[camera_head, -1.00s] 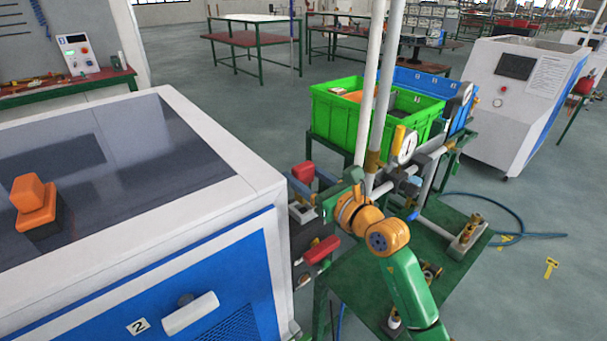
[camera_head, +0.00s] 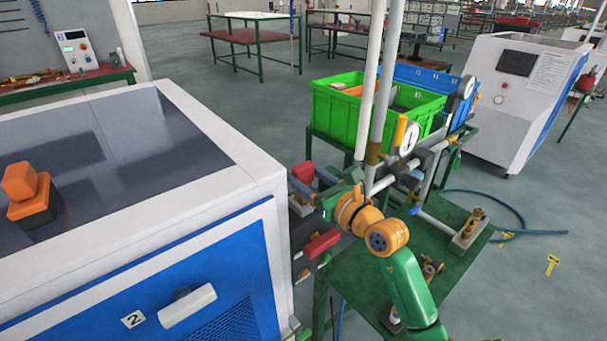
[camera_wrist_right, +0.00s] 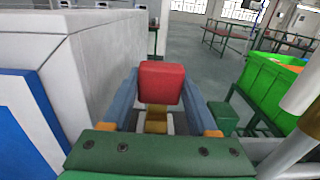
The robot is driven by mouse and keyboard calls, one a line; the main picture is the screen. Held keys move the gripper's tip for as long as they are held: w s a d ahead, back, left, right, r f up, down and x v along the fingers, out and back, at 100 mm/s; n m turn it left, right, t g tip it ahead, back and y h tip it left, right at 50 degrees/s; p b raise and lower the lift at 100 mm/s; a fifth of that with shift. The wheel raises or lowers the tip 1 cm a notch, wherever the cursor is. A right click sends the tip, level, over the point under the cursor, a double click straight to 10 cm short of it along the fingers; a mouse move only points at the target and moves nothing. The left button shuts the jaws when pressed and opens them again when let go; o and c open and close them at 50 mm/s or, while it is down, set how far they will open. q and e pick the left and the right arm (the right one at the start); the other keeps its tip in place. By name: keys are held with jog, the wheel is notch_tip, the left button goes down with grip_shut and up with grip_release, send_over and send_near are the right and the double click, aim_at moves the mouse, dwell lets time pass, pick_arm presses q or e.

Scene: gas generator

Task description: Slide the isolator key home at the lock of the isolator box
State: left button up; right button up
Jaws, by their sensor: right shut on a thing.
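My right gripper (camera_head: 312,182) is beside the right side of the white and blue cabinet. Its two blue-grey fingers are shut on a red block-shaped head, which I take to be the isolator key (camera_head: 303,172). In the right wrist view the red key head (camera_wrist_right: 161,82) sits between the fingers, with a brass-coloured part below it. My wrist and fingers hide much of what lies under the key. The isolator box and its lock cannot be made out clearly, nor whether the key touches the lock. My left gripper is not in view.
The cabinet (camera_head: 225,150) stands close on the left, with an orange knob (camera_head: 30,195) on its top. A second red handle (camera_head: 322,243) is just below my gripper. Upright pipes, a gauge (camera_head: 409,138) and a green crate (camera_head: 340,113) are close on the right.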

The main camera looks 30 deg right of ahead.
jog(key=shift+f+b, duration=0.75)
jog(key=shift+f, duration=0.25)
jog(key=o, duration=1.5)
jog(key=shift+r, duration=0.1)
jog(key=s, duration=0.2)
jog(key=s+b, duration=0.1)
jog(key=s, duration=0.1)
jog(key=s+b, duration=0.1)
jog(key=s, duration=0.2)
jog(key=shift+d, duration=0.25)
jog(key=shift+s, duration=0.1)
